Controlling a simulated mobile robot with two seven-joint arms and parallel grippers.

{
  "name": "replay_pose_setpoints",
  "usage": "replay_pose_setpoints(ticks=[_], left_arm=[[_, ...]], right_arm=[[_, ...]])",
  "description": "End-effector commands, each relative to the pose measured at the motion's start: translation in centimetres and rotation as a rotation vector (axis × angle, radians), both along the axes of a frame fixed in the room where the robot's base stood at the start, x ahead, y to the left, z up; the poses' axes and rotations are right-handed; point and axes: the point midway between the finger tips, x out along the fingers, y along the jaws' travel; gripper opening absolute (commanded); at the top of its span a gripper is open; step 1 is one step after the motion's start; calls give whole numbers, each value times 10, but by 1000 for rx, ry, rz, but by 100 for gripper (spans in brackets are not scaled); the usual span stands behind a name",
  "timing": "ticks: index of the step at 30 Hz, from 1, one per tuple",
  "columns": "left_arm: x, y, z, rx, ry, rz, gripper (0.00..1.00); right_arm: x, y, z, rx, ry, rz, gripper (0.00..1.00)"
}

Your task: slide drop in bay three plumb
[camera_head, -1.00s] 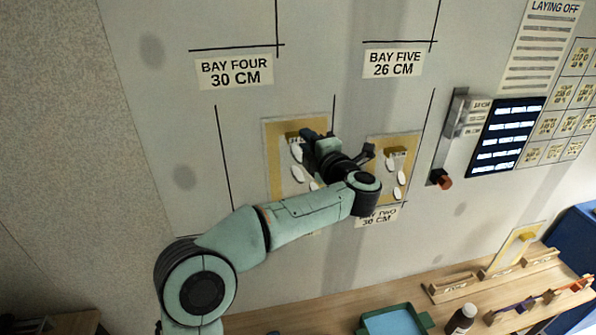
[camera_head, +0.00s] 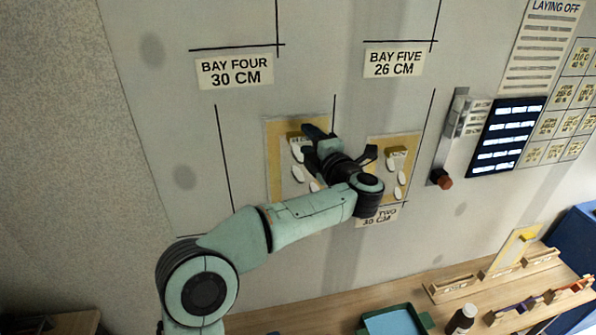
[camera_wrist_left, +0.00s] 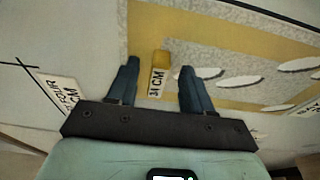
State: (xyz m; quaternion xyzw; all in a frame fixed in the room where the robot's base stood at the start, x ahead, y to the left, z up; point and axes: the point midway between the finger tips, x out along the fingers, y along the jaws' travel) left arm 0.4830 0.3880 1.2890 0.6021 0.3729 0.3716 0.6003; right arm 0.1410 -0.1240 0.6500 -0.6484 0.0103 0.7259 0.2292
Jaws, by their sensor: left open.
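Two yellow-edged paper drops with white leaf shapes are on the wall. The left drop (camera_head: 272,162) lies between two black vertical lines and is partly behind my left gripper. The right drop (camera_head: 411,152) sits above a "BAY TWO 30 CM" label (camera_head: 378,218), partly covered by my arm. My left gripper (camera_head: 340,142) is open in front of the left drop's right side. In the left wrist view the open fingers (camera_wrist_left: 159,66) stand either side of the drop's yellow tab (camera_wrist_left: 161,57), marked "34 CM". Contact cannot be told. No bay three label is readable. My right gripper is not seen.
"BAY FOUR 30 CM" (camera_head: 235,71) and "BAY FIVE 26 CM" (camera_head: 394,63) labels are above. A wall-mounted metal bar with a red end (camera_head: 442,179) and a lit screen (camera_head: 507,135) are right. The bench below holds a green tray (camera_head: 396,321), a bottle (camera_head: 461,318) and wooden racks (camera_head: 452,287).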

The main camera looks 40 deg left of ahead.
Motion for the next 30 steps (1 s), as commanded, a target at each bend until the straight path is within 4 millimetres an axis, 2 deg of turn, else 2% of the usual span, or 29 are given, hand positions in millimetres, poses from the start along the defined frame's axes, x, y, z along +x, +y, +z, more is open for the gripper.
replay_pose_setpoints(ticks=[5, 12, 18, 23, 30], left_arm=[[-13, -27, -2, 1, 0, -6, 50], [-37, -76, -3, 0, 1, -6, 50], [-52, -105, -2, 0, 1, -3, 50], [-57, -115, -1, 0, 1, -1, 50], [-58, -116, -1, 0, 1, 0, 50]], right_arm=[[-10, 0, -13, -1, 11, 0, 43], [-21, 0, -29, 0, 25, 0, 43], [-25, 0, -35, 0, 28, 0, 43], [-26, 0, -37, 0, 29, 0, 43], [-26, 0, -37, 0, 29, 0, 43]])
